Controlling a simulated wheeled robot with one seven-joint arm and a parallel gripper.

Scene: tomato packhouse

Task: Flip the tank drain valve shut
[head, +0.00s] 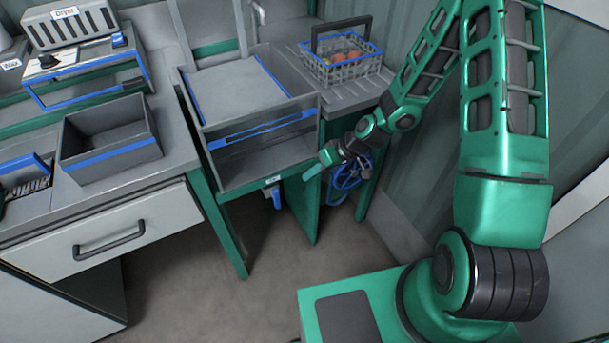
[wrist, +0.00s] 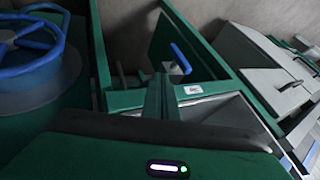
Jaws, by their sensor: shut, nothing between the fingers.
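The tank (head: 228,168) is a grey open box on a green stand in the middle of the head view. Its drain valve has a blue lever (head: 277,198) that hangs down below a small white label at the tank's front edge. In the wrist view the lever (wrist: 181,58) shows as a slanted blue bar on a grey fitting. My gripper (head: 313,172) is to the right of the lever in the head view, apart from it. Its fingers (wrist: 159,92) are shut and empty. The label's text is too small to read.
A blue handwheel (head: 347,178) is close beside my gripper at the right. A wire basket (head: 342,68) of tomatoes stands on the slatted top. A grey bin (head: 110,140) sits on the left counter above a drawer. The floor in front of the tank is clear.

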